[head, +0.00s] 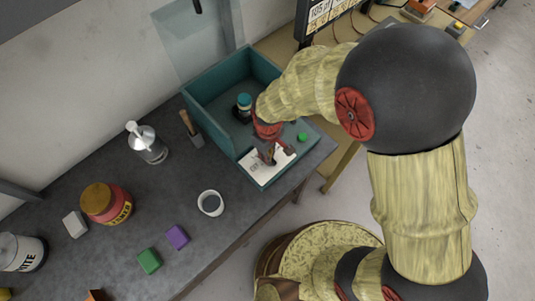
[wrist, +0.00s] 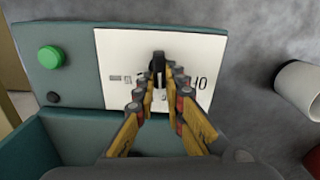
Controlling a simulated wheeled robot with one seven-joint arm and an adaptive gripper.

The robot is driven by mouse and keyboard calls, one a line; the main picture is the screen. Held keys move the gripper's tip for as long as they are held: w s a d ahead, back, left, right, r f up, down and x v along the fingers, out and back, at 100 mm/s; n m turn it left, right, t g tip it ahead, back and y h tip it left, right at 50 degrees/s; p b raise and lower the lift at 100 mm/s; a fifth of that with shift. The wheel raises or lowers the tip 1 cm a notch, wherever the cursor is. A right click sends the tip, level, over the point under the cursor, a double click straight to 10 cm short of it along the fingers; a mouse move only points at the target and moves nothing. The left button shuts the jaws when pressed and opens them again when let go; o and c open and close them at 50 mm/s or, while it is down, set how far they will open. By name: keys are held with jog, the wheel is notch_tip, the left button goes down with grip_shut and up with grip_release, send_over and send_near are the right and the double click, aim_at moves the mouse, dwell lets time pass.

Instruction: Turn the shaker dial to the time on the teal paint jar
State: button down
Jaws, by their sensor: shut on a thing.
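The shaker (head: 222,80) is a teal open box at the far end of the bench, with a white dial plate on its front ledge. The dial (wrist: 158,68) is a black knob on the white plate (wrist: 115,50), seen in the wrist view. My gripper (wrist: 162,90) is shut on the dial from above, with a yellow-brown finger on each side. The fingers hide part of the plate's markings, and the rest are too small to read surely. A dark jar with a teal lid (head: 244,101) stands inside the box; its label is not readable.
A green button (wrist: 50,57) sits left of the plate in the wrist view.

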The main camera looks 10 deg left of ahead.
jog(key=m, duration=0.5)
jog(key=shift+w+d+p, duration=0.2)
jog(key=shift+p, duration=0.2)
jog(key=shift+m, duration=0.3)
jog(key=c, duration=1.8)
grip_release()
jog(key=shift+c, duration=0.2)
notch_tip(320, 180, up, 12)
